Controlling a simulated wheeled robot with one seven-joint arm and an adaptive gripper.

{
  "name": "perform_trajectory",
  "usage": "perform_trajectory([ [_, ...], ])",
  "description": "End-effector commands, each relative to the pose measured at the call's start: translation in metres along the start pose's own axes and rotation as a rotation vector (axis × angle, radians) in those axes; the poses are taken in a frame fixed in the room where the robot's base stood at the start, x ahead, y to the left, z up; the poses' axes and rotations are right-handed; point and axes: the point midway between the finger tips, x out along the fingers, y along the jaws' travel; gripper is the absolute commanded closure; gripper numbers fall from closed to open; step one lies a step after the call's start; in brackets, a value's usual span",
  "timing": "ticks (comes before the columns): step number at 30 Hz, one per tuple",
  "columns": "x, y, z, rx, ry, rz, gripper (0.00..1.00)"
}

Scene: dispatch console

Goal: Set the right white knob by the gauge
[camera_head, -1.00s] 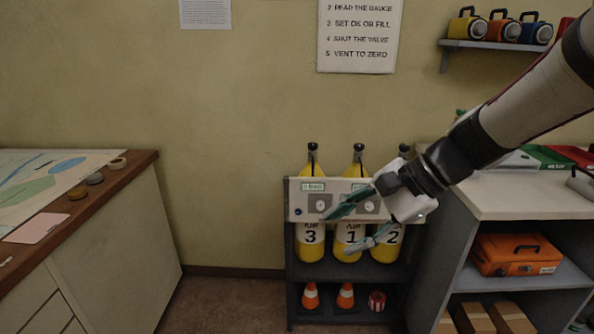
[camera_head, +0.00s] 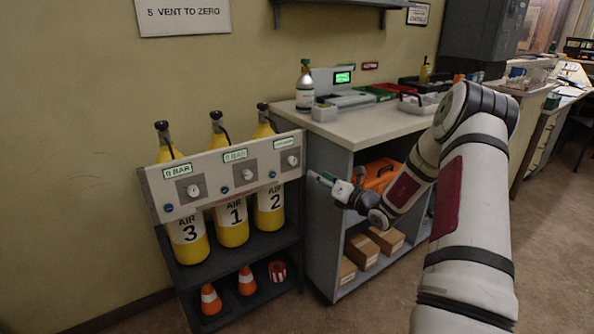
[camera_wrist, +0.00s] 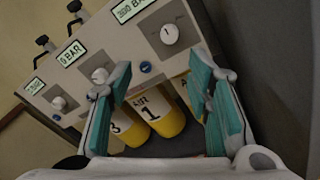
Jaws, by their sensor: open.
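The right white knob (camera_head: 292,160) is on a square grey plate at the right end of the pale panel (camera_head: 214,188). Its small lit gauge display (camera_head: 284,143) is just above it. In the wrist view the knob (camera_wrist: 169,33) is the nearest of the three, with a dark pointer mark; its display (camera_wrist: 131,8) seems to read about 300 BAR. My gripper (camera_head: 322,178) is open and empty, to the right of the panel and apart from the knob. In the wrist view its teal fingers (camera_wrist: 160,65) stand wide apart, with the knob beyond them.
The middle knob (camera_head: 247,174) and left knob (camera_head: 193,191) have displays reading 0 BAR. Yellow air cylinders (camera_head: 232,222) stand behind the panel. A grey counter (camera_head: 365,125) with open shelves is close on the right. Cones (camera_head: 210,298) sit on the lower shelf.

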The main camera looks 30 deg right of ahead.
Motion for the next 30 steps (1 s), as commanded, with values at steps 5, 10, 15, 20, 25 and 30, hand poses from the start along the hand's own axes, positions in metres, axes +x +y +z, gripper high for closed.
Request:
perform_trajectory([
  [5, 0.004, -0.013, -0.001, 0.029, -0.023, -0.024, 0.55],
  [10, 0.029, -0.013, -0.001, 0.028, -0.021, -0.021, 0.55],
  [15, 0.063, -0.013, -0.001, 0.026, -0.020, -0.020, 0.55],
  [20, 0.094, -0.014, -0.001, 0.025, -0.021, -0.020, 0.55],
  [25, 0.119, -0.015, 0.000, 0.025, -0.019, -0.021, 0.55],
  [30, 0.133, -0.015, 0.001, 0.026, -0.020, -0.022, 0.55],
])
